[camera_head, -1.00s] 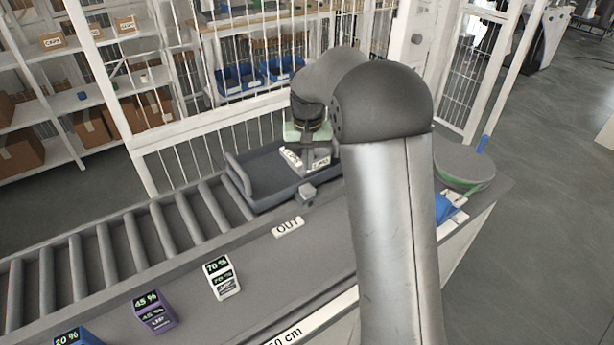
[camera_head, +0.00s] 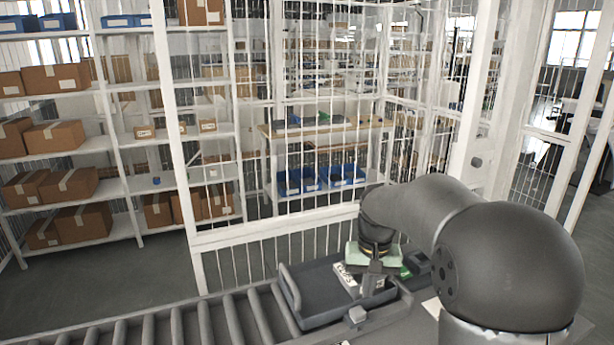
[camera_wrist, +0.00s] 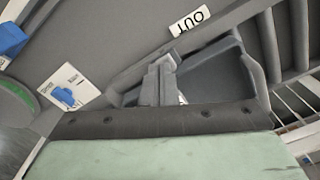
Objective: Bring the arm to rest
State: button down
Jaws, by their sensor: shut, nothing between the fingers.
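My gripper (camera_head: 372,284) hangs over the dark grey tray (camera_head: 318,312) at the end of the roller conveyor in the head view. Its fingers are shut and empty. In the wrist view the closed fingers (camera_wrist: 160,82) show in front of the tray (camera_wrist: 215,72), with my pale green wrist part below them. White labelled pieces (camera_head: 346,274) show by the fingers in the head view; whether they lie in the tray is partly hidden. My arm comes in from the right and covers part of the counter.
The rollers (camera_head: 205,322) run left from the tray. An OUT sign (camera_wrist: 189,21), a white card with a blue print (camera_wrist: 70,87) and a green-rimmed disc (camera_wrist: 14,108) lie on the counter. A white mesh fence (camera_head: 280,228) stands close behind the tray; shelves with boxes are beyond.

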jog(key=s+f+n, duration=0.1)
jog(key=s+f, duration=0.1)
jog(key=s, duration=2.5)
jog(key=shift+t, duration=0.3)
